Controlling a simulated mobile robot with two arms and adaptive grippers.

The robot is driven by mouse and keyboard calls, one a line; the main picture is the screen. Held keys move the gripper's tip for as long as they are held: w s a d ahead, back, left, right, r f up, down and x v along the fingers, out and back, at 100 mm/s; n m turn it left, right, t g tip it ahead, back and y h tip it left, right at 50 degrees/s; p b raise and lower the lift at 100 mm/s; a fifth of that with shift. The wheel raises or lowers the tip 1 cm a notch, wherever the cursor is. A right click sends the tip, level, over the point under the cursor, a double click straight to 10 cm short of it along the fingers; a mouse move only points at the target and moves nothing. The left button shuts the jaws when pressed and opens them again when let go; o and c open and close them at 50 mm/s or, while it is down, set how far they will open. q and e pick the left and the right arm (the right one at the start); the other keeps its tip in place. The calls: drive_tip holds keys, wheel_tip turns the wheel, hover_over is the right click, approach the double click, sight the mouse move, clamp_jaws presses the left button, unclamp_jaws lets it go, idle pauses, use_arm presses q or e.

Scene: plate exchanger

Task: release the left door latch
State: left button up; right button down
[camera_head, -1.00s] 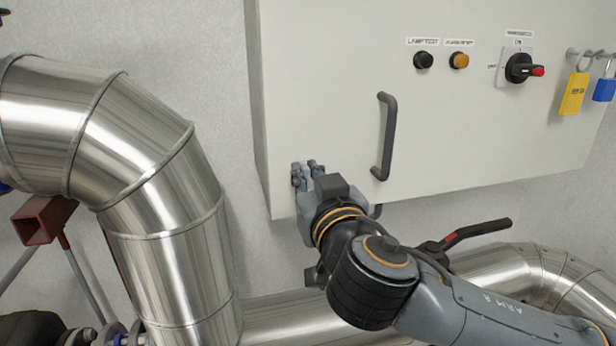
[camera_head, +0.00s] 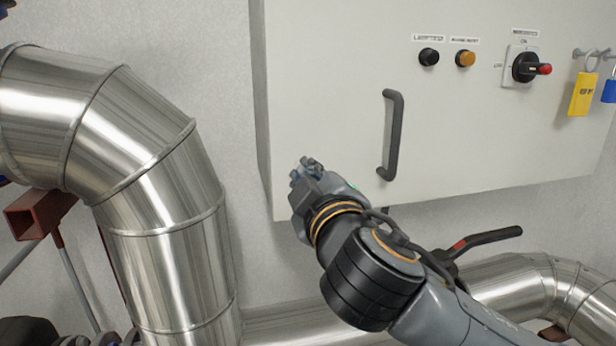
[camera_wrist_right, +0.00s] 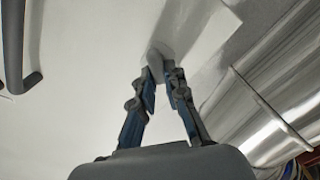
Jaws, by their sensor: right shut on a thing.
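My right gripper (camera_head: 304,170) is at the lower left corner of the pale cabinet door (camera_head: 330,90). In the right wrist view its two blue-and-grey fingers (camera_wrist_right: 162,88) are closed on the small grey door latch (camera_wrist_right: 157,58), which sits on the pale cabinet face near its edge. In the head view the gripper hides most of the latch, so its exact angle is hard to tell. My left gripper is in neither view.
A dark door handle (camera_head: 392,135) stands out right of my right gripper. Buttons, a red-tipped rotary switch (camera_head: 526,68) and padlocks (camera_head: 583,93) are higher up. Large metal pipes (camera_head: 165,200) run at left and below, with a black valve lever (camera_head: 485,238) under the cabinet.

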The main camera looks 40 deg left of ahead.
drive_tip(key=shift+s+a+f+n, duration=0.1)
drive_tip(key=shift+f+n, duration=0.1)
drive_tip(key=shift+n, duration=1.7)
drive_tip(key=shift+f+n, duration=0.15)
drive_tip(key=shift+n, duration=2.05)
drive_tip(key=c, duration=1.4)
unclamp_jaws()
drive_tip(key=v, duration=1.2)
drive_tip(key=shift+f, duration=0.1)
